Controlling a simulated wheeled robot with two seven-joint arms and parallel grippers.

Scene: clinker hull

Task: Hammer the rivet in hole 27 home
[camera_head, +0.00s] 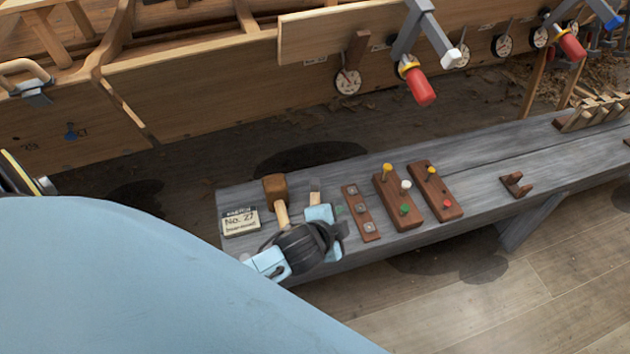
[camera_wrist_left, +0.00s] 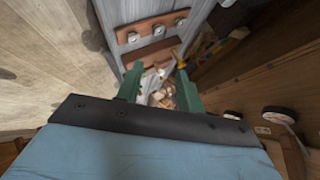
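A mallet with a brown head (camera_head: 275,188) and pale handle (camera_head: 282,214) lies at the left end of the grey bench. My left gripper (camera_head: 330,212) is low over the bench, just right of the handle. In the left wrist view its green fingers (camera_wrist_left: 159,88) stand apart, with nothing clearly held between them. A card (camera_head: 240,221) reading "No. 27" lies left of the mallet. A wooden strip with metal pieces (camera_head: 361,212) lies right of the gripper; a similar strip shows in the left wrist view (camera_wrist_left: 152,28). I cannot make out hole 27's rivet. My right gripper is out of view.
The grey bench (camera_head: 470,178) also carries two peg blocks (camera_head: 398,202) (camera_head: 436,192) and a small wooden rest (camera_head: 516,184). The planked hull (camera_head: 200,90) rises behind, with red-handled clamps (camera_head: 418,84) and round dials (camera_head: 347,82). My blue arm covers the lower left.

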